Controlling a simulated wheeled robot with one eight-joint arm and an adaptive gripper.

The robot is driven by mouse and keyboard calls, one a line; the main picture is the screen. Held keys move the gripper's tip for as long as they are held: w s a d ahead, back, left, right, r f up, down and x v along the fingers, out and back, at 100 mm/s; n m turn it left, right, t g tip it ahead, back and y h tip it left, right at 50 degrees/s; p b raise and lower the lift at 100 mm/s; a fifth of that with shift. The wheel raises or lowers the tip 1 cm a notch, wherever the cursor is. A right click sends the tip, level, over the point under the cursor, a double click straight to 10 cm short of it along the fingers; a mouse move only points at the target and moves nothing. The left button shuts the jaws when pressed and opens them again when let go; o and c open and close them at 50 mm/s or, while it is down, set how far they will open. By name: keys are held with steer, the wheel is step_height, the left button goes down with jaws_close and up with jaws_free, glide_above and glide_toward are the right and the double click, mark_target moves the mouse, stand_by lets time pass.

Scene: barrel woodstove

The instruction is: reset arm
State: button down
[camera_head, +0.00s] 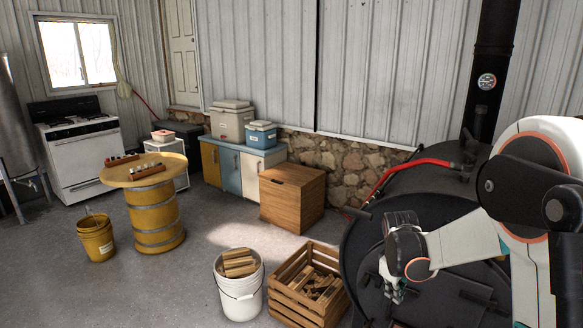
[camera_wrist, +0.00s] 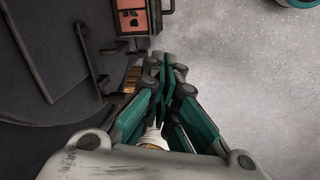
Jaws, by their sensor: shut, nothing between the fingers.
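My gripper (camera_head: 394,290) hangs at the lower right in the head view, in front of the dark round face of the barrel woodstove (camera_head: 362,240). In the wrist view my gripper (camera_wrist: 164,62) has its dark green fingers drawn together, with nothing between them. The stove's dark metal (camera_wrist: 45,95) fills the left of the wrist view. My arm hides much of the stove in the head view.
A wooden crate of split wood (camera_head: 287,312) and a white bucket of wood (camera_head: 237,300) stand left of the stove. A barrel table (camera_head: 155,215), yellow bucket (camera_head: 97,240) and wooden box (camera_head: 291,197) stand farther back. Grey floor (camera_wrist: 240,85) lies clear beside my gripper.

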steer(key=s+a+r+m+t, duration=0.1)
steer(key=s+a+r+m, duration=0.15)
steer(key=s+r, duration=0.4)
steer(key=s+a+r+m+t, duration=0.1)
steer(key=s+a+r+t, duration=0.15)
steer(key=s+r, duration=0.45)
steer(key=s+a+r+m+t, duration=0.1)
steer(key=s+a+m, duration=0.1)
steer(key=s, duration=0.5)
steer(key=s+a+r+m+t+y, duration=0.1)
steer(key=s+r, duration=0.1)
steer(key=s, duration=0.5)
steer(key=shift+a+m+y, duration=0.3)
steer(key=shift+a+m, duration=0.05)
